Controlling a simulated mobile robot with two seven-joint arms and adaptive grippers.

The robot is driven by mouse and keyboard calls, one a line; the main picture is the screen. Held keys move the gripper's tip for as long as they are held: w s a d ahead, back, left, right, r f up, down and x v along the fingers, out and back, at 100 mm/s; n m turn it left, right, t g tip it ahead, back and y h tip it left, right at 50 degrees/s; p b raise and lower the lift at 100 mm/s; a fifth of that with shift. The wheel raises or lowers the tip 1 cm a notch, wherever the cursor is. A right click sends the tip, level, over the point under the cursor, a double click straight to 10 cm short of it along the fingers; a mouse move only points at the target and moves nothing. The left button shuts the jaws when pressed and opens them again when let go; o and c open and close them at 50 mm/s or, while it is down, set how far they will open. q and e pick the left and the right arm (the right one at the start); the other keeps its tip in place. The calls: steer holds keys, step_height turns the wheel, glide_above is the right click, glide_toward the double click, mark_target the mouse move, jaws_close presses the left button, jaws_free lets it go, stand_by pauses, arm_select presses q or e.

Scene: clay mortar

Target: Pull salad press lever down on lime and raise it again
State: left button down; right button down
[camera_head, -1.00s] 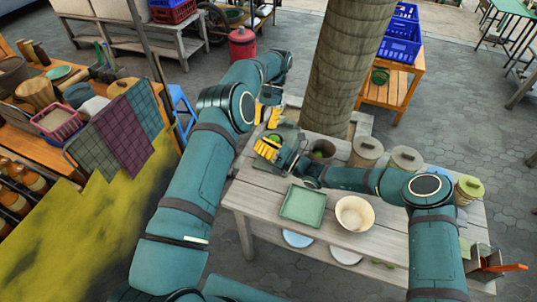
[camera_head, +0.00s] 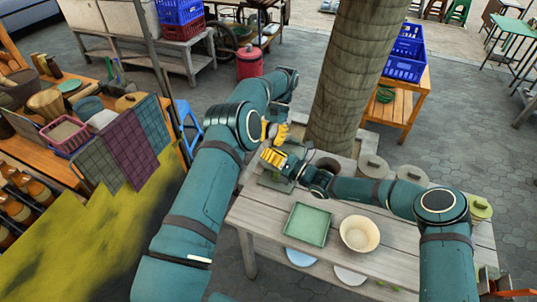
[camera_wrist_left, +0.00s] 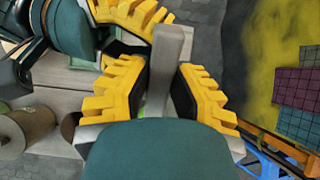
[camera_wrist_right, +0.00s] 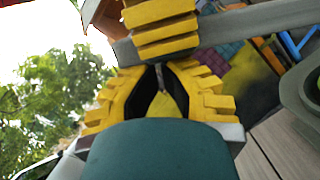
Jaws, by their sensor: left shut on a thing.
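The salad press (camera_head: 272,182) stands on the wooden table's far left part, largely covered by my arms in the head view. Its grey lever (camera_wrist_left: 171,58) runs between the yellow fingers of my left gripper (camera_wrist_left: 166,75), which is shut on it. The lever also crosses the top of the right wrist view (camera_wrist_right: 250,22). My right gripper (camera_wrist_right: 160,68) is close beside the left one; its fingertips come together and no object shows between them. In the head view it is over the press (camera_head: 274,158).
On the table (camera_head: 262,215) are a green tray (camera_head: 307,225), a cream bowl (camera_head: 360,234), a brown pot (camera_head: 328,165) and lidded pots (camera_head: 372,166). A tree trunk (camera_head: 348,75) rises behind the table. A crowded stall with draped cloths (camera_head: 128,152) stands at the left.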

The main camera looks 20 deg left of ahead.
arm_select(q)
steer(key=shift+s+f, duration=0.1)
steer(key=shift+f, duration=0.1)
arm_select(e)
steer(key=shift+w+r, duration=0.25)
steer(key=shift+r, duration=0.05)
arm_select(q)
steer(key=c, duration=0.8)
jaws_free()
steer(key=shift+r, duration=0.1)
arm_select(e)
steer(key=shift+s+f, duration=0.1)
